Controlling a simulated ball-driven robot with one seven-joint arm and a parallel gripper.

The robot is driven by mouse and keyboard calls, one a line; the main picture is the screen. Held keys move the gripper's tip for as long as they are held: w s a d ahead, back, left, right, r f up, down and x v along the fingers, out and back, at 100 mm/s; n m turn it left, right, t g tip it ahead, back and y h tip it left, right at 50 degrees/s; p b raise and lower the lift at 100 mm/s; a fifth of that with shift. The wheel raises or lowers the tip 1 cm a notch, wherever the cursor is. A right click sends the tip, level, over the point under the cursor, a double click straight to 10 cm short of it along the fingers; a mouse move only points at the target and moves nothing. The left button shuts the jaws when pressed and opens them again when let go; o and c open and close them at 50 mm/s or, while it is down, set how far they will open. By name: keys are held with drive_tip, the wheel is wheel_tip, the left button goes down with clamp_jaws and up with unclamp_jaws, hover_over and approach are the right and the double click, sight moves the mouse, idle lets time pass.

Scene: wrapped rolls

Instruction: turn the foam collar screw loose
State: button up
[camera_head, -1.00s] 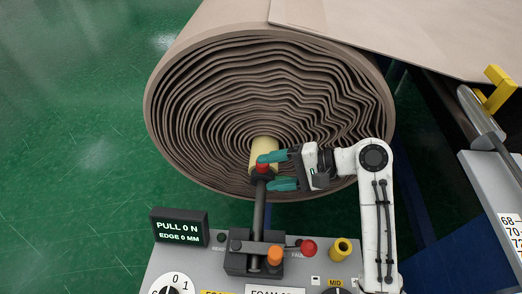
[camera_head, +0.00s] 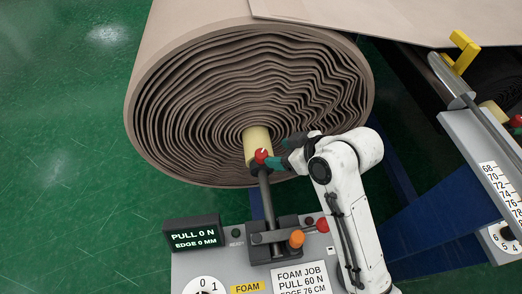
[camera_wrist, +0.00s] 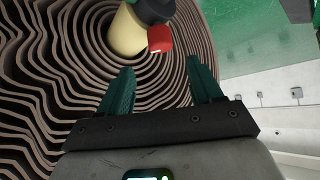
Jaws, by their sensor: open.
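A red screw knob (camera_head: 261,155) with a white mark sits on a dark collar (camera_head: 260,168). The collar is around a dark bar at the mouth of the pale yellow core (camera_head: 257,142) of a large wound roll. My gripper (camera_head: 284,163), with teal fingers, is just right of the red screw. In the wrist view the fingers (camera_wrist: 160,68) are open and empty, and the red screw (camera_wrist: 160,39) lies just beyond the gap between their tips, apart from them. The dark collar (camera_wrist: 154,10) is partly cut off at the top there.
A grey panel below carries a black clamp block (camera_head: 274,240), an orange knob (camera_head: 297,239), a red knob (camera_head: 322,225) and a display (camera_head: 193,233) reading PULL 0 N, EDGE 0 MM. The brown roll (camera_head: 190,100) is close behind. A scale rail (camera_head: 480,160) stands at right.

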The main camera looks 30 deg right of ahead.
sight(262, 153)
drive_tip(key=p+x, duration=0.1)
drive_tip(key=x, duration=0.8)
drive_tip(key=shift+a+f, duration=0.1)
drive_tip(key=shift+f, duration=0.05)
drive_tip(key=shift+c, duration=0.5)
drive_tip(key=c, duration=0.9)
